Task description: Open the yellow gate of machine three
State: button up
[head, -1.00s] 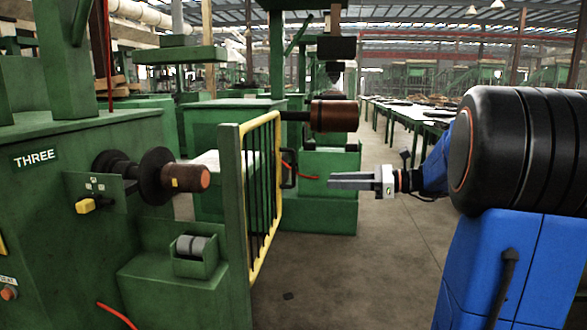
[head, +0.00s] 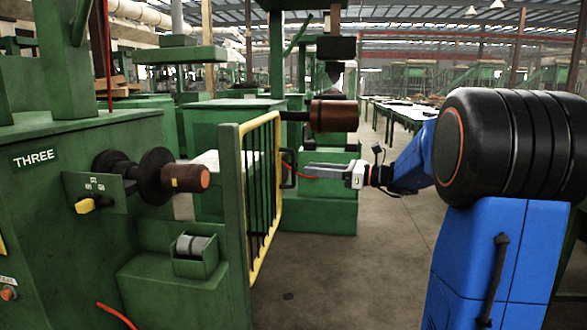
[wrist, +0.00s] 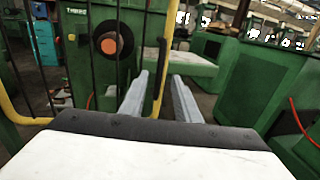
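The yellow gate (head: 249,268) with dark bars stands upright on a green post (head: 235,215) beside machine three (head: 60,225). Its dark handle (head: 288,170) sticks out on the far edge, facing my gripper. My gripper (head: 306,170) is level with the handle and just to its right, with its fingers pointing at it. In the wrist view my open gripper (wrist: 161,78) has a clear gap between its fingers. The gate's yellow edge (wrist: 170,40) shows beyond the gap, with a dark piece of the handle (wrist: 161,55) in line with it. Contact cannot be made out.
Another green machine (head: 325,205) with a brown roller (head: 335,115) stands beyond the gate.

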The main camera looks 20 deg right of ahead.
aim_at(294, 167)
jog(key=x, duration=0.7)
jog(key=shift+w+a, duration=0.1)
grip_shut()
